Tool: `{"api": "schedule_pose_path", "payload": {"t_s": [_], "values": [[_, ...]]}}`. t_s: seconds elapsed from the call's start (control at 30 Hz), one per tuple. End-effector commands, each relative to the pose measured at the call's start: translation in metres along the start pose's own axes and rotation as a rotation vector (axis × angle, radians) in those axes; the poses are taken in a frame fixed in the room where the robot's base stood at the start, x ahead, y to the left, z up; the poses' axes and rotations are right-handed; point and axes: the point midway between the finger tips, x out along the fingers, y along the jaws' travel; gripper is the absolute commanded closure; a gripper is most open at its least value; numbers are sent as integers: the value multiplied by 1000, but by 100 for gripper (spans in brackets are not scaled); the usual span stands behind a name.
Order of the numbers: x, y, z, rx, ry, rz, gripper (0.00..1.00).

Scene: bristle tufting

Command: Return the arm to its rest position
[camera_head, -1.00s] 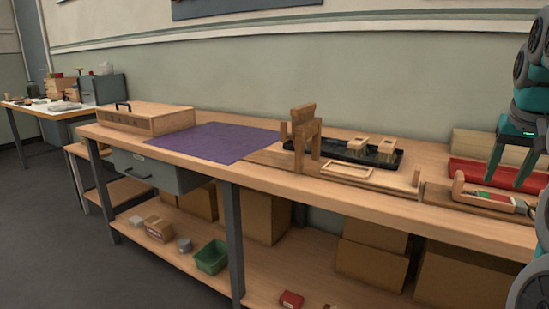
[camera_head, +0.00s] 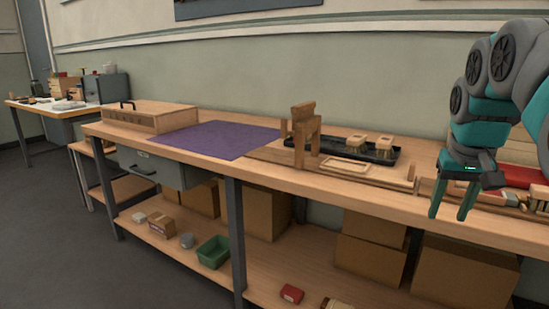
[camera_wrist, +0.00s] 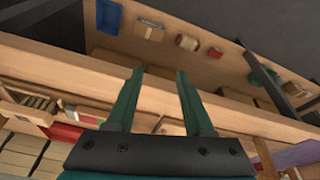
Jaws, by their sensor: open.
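My gripper (camera_head: 453,200) is at the right of the head view, above the bench's front edge, pointing down. Its two green fingers are apart with nothing between them. In the wrist view my gripper (camera_wrist: 160,85) shows both fingers spread, with the bench edge and the lower shelf beyond them. My teal and grey arm is folded above it at the right and hides part of the bench's right end.
The workbench (camera_head: 360,197) holds a purple mat (camera_head: 218,139), a wooden box (camera_head: 150,118), a wooden stand (camera_head: 303,130) and a black tray (camera_head: 339,147) with two wooden blocks. A red tray (camera_head: 517,176) is behind my arm.

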Motion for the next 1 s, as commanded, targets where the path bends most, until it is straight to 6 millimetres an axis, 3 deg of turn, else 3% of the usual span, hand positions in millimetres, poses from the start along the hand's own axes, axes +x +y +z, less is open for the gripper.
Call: {"api": "schedule_pose_path", "payload": {"t_s": [0.2, 0.4, 0.6, 0.8, 1.0], "values": [[34, -57, 75, -136, -97, -24, 48], [69, -90, 156, -225, -194, -39, 48], [104, -105, 245, -279, -293, -46, 48], [132, -104, 322, -297, -379, -47, 48], [145, -102, 356, -296, -414, -48, 48]]}}
